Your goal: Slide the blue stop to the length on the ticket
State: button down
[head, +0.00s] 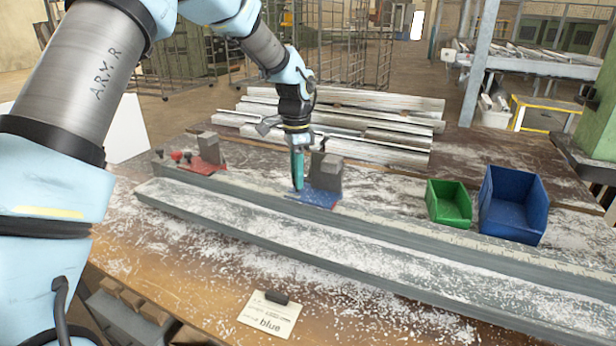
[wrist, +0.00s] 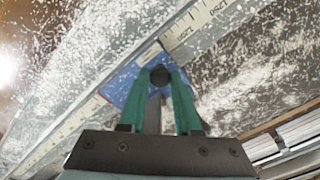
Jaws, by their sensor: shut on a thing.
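The blue stop (head: 318,198) sits on the long grey rail (head: 420,233), with a grey block (head: 327,172) standing on its base. My gripper (head: 298,186) points down at the stop's left part. In the wrist view, the green fingers of my gripper (wrist: 160,82) are shut on a dark round knob (wrist: 160,75) above the blue plate (wrist: 122,92). A scale (wrist: 195,20) runs along the rail; the mark 1250 seems to show near the stop. The ticket (head: 270,315) lies on the bench's front; the word "blue" reads, its smaller print does not.
A red stop (head: 203,165) with a grey block sits at the rail's left end. A green bin (head: 449,204) and a blue bin (head: 513,205) stand behind the rail at right. Metal profiles (head: 340,125) lie stacked behind. A long profile (head: 250,220) lies in front. White chips cover the bench.

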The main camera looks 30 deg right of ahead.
jog(key=shift+w, duration=0.1)
jog(key=c, duration=0.6)
grip_release()
notch_tip(320, 180, up, 11)
jog(key=b, duration=0.3)
jog(key=shift+f, duration=0.1)
jog(key=w+a+f+n, duration=0.1)
jog(key=a+f+n, duration=0.3)
jog(key=a, duration=0.8)
jog(key=w+a+f+n, duration=0.1)
jog(key=a+n, duration=0.5)
jog(key=a, duration=0.7)
jog(key=s+a+f+n, duration=0.2)
jog(key=s+a+n, duration=0.2)
jog(key=a, duration=0.4)
jog(key=s+a+f+n+t, duration=0.1)
jog(key=s+a+f+n, duration=0.2)
jog(key=a, duration=0.6)
jog(key=s+n, duration=0.2)
jog(key=shift+s+a+t, duration=0.15)
jog(key=shift+s+t, duration=0.15)
